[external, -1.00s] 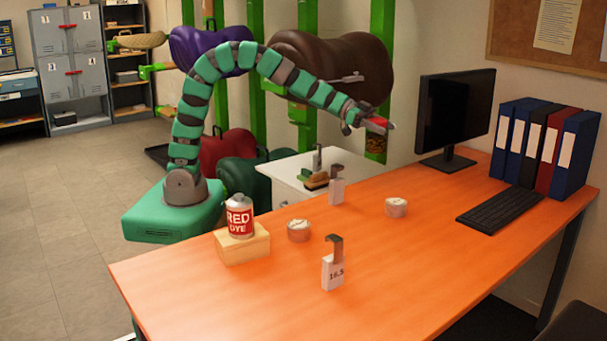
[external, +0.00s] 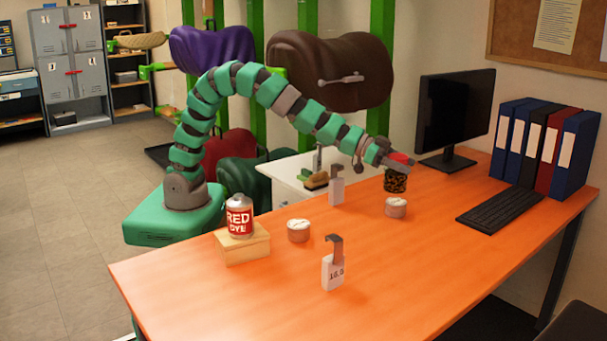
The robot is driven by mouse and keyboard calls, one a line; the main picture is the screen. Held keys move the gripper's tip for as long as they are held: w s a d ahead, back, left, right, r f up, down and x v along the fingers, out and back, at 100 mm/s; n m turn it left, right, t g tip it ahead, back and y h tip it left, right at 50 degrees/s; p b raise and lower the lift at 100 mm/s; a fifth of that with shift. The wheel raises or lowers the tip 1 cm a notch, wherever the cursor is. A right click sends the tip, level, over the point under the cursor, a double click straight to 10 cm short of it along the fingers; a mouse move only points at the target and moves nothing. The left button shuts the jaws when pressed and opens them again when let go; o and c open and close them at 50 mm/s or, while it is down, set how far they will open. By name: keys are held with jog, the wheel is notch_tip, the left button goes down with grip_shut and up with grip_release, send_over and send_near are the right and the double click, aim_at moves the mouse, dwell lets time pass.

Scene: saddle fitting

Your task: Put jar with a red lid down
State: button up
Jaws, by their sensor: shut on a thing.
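The jar with a red lid (external: 396,181) is upright at the far side of the orange desk (external: 420,260), left of the monitor. Its body is dark with a brown-yellow pattern. My gripper (external: 398,160) is shut on it at the lid, reaching in from the left. The fingers are small and partly hidden. The jar's base appears at or just above the desktop, behind a round tin; I cannot tell if it touches.
A round tin (external: 396,208) stands just in front of the jar, another tin (external: 298,230) further left. The monitor (external: 455,115) and keyboard (external: 515,205) are right.

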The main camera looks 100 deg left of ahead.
jog(key=s+d+m+g+h, duration=0.1)
jog(key=s+d+m+h, duration=0.15)
jog(key=d, duration=0.95)
jog(key=s+d+m+g+h, duration=0.1)
jog(key=s+d+m+h, duration=0.15)
jog(key=d, duration=0.95)
jog(key=s+d+f+m+g+h, duration=0.1)
jog(key=s+d+f+g+h, duration=0.15)
jog(key=s+d, duration=0.65)
jog(key=s+d+f+m+g+h, duration=0.1)
jog(key=s+d+f+m, duration=0.3)
jog(key=d, duration=0.9)
jog(key=f+b, duration=0.1)
jog(key=f, duration=0.1)
jog(key=s+f+n+b, duration=0.1)
jog(key=f, duration=0.2)
jog(key=f+n+b, duration=0.1)
jog(key=f, duration=0.1)
jog(key=shift+s+a+f+y+b, duration=0.15)
jog(key=shift+f+y+b, duration=0.1)
jog(key=shift+f+b, duration=0.1)
jog(key=o, duration=1.4)
jog(key=shift+c, duration=0.2)
jog(key=shift+a, duration=0.1)
